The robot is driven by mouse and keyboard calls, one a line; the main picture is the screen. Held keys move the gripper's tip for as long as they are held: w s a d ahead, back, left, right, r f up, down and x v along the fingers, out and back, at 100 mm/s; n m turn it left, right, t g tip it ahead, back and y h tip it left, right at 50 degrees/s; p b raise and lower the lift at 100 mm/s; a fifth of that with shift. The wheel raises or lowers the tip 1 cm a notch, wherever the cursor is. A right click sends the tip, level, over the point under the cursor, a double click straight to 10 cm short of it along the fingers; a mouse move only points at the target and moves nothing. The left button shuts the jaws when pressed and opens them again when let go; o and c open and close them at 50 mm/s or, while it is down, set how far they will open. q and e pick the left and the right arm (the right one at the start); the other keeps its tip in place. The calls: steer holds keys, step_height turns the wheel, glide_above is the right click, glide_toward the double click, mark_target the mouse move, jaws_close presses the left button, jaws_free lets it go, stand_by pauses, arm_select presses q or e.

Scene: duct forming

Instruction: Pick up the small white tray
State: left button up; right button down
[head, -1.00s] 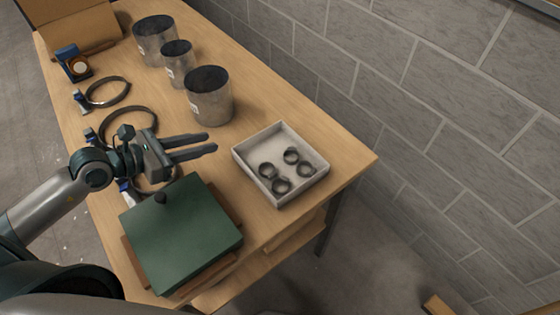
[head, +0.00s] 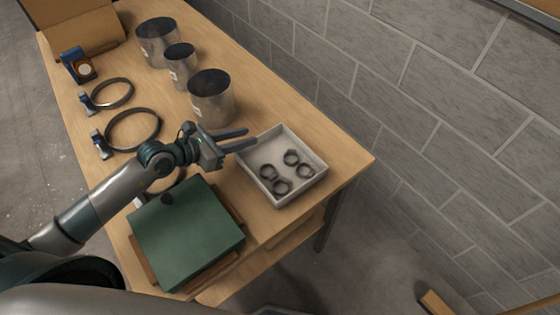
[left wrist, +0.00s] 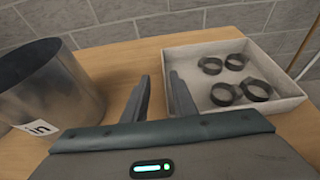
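The small white tray (head: 312,197) sits on the wooden table near its right end, with several dark ring clamps (head: 281,186) lying in it. It also shows in the left wrist view (left wrist: 200,50), to the right of the fingers. My left gripper (head: 245,139) is open, its two fingers apart with nothing between them. Its fingertips are at the tray's left rim in the head view; I cannot tell whether they touch it. My right gripper does not show in either view.
Three metal duct cylinders stand behind the gripper, the nearest (head: 211,98) close to my left gripper. A green box (head: 187,232) lies at the front. Large ring clamps (head: 133,130) lie on the left. A grey block wall (head: 440,100) runs behind the table.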

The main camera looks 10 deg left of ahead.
mark_target(259, 136)
arm_select(q)
steer(key=shift+w+d, duration=0.1)
stand_by(0.3)
steer(key=shift+w+d+p, duration=0.25)
steer(key=shift+p, duration=0.1)
steer(key=p+x, duration=0.1)
steer(key=x, duration=0.2)
steer(key=shift+s+d+f, duration=0.15)
steer(key=shift+s+d, duration=0.05)
steer(key=shift+w+d+f+p, duration=0.35)
steer(key=shift+w+f, duration=0.05)
steer(key=shift+w, duration=0.05)
steer(key=shift+c, duration=0.3)
steer(key=c, duration=0.6)
jaws_close()
